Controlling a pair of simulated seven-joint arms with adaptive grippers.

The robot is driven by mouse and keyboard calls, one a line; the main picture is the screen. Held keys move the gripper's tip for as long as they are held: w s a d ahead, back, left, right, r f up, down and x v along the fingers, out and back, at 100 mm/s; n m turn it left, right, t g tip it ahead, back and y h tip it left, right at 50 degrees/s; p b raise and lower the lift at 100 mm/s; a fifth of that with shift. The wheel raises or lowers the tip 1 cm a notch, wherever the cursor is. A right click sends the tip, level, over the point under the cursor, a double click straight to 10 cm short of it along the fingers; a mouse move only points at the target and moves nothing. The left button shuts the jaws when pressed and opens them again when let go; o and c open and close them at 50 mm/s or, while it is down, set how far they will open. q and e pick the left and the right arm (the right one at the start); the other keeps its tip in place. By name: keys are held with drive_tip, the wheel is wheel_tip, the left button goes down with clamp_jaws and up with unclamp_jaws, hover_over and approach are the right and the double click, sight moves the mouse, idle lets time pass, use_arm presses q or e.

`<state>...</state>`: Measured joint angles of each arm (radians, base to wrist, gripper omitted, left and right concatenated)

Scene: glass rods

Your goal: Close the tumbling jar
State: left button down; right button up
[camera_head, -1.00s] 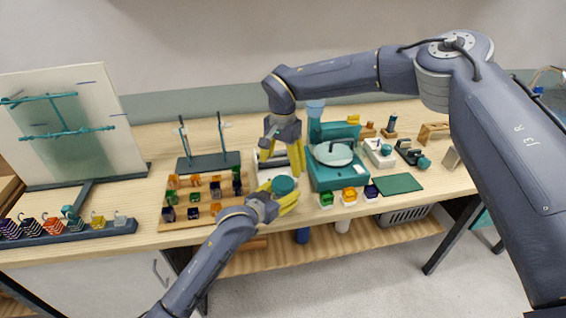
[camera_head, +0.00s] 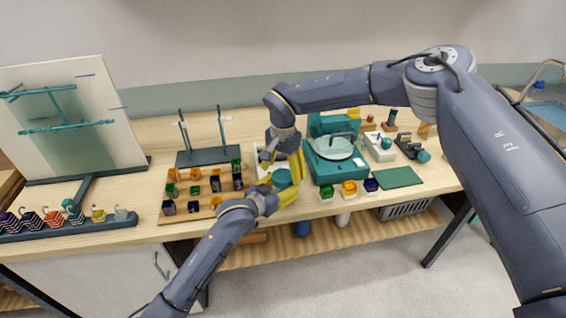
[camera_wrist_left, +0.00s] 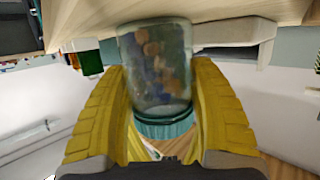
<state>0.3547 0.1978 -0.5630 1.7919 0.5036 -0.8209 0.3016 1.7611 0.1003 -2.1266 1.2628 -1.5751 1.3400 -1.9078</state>
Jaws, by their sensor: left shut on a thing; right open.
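The jar (camera_wrist_left: 158,75) is clear glass with blurred blue and orange pieces inside, and a teal lid (camera_wrist_left: 165,130) sits at its mouth. In the head view the teal lid (camera_head: 281,179) shows between my grippers, while the jar's body is mostly hidden. My left gripper (camera_head: 290,191) is shut on the jar from the front; its yellow fingers flank the jar in the left wrist view (camera_wrist_left: 165,90). My right gripper (camera_head: 286,166) is open, pointing down just above and behind the lid. Whether its fingers touch the lid cannot be told.
A white tray (camera_head: 260,158) lies behind the jar. A wooden board with several coloured cubes (camera_head: 203,207) is at left, a dark rack with two rods (camera_head: 207,157) behind it. A teal machine (camera_head: 318,172) stands close at right. The teal mat (camera_head: 398,177) is bare.

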drive_tip(key=shift+f, duration=1.05)
drive_tip(key=c, duration=1.3)
drive_tip(key=o, duration=1.2)
drive_tip(key=shift+o, duration=0.2)
drive_tip(key=shift+r, duration=2.3)
drive_tip(key=shift+o, duration=0.3)
